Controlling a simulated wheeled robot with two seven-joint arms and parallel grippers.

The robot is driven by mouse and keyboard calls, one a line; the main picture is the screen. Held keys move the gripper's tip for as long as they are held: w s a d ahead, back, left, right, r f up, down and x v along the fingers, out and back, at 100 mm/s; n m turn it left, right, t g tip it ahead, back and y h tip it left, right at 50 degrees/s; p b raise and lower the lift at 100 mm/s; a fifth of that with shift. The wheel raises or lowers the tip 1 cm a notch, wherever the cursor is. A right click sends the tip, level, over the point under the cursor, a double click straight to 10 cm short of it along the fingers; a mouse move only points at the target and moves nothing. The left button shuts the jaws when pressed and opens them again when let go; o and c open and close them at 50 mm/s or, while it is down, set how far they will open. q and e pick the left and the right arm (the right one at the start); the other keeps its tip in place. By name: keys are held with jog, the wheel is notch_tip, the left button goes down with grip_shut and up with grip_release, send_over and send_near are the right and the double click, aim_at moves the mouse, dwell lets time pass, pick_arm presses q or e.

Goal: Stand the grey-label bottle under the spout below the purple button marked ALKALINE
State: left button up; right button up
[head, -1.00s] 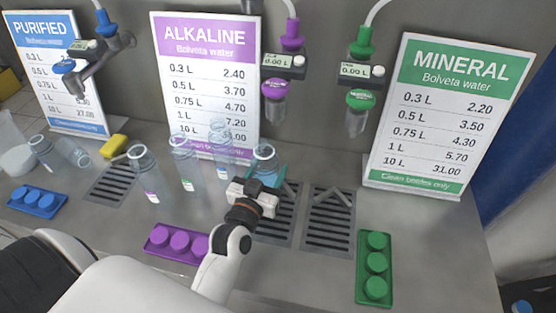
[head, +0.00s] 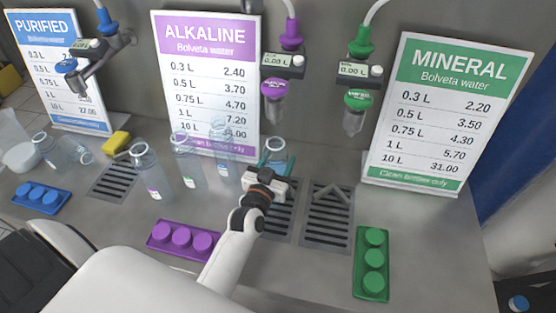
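My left gripper (head: 272,172) is around a clear bottle (head: 275,151) and appears shut on it. The bottle is roughly upright, and its lower part and label are hidden behind the gripper, so I cannot confirm a grey label. The purple button (head: 273,88) is on the middle tap, with the clear spout (head: 273,112) below it. In the picture, the held bottle is just below this spout, at the back of the middle drain grate (head: 280,220). I cannot tell whether it touches the counter. My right gripper is not in view.
Clear bottles with purple (head: 147,172), green (head: 186,160) and blue (head: 223,155) labels stand close to the left. Another bottle (head: 48,148) is farther left. Purple caps (head: 182,237) and green caps (head: 374,262) sit in front. The right grate (head: 327,222) holds no bottle.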

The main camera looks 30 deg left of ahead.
pick_arm(q)
jog(key=o, duration=1.2)
jog(key=shift+o, duration=0.2)
jog(key=s+d+b, duration=0.1)
jog(key=s+b, duration=0.1)
jog(key=s, duration=1)
jog(key=shift+d, duration=0.1)
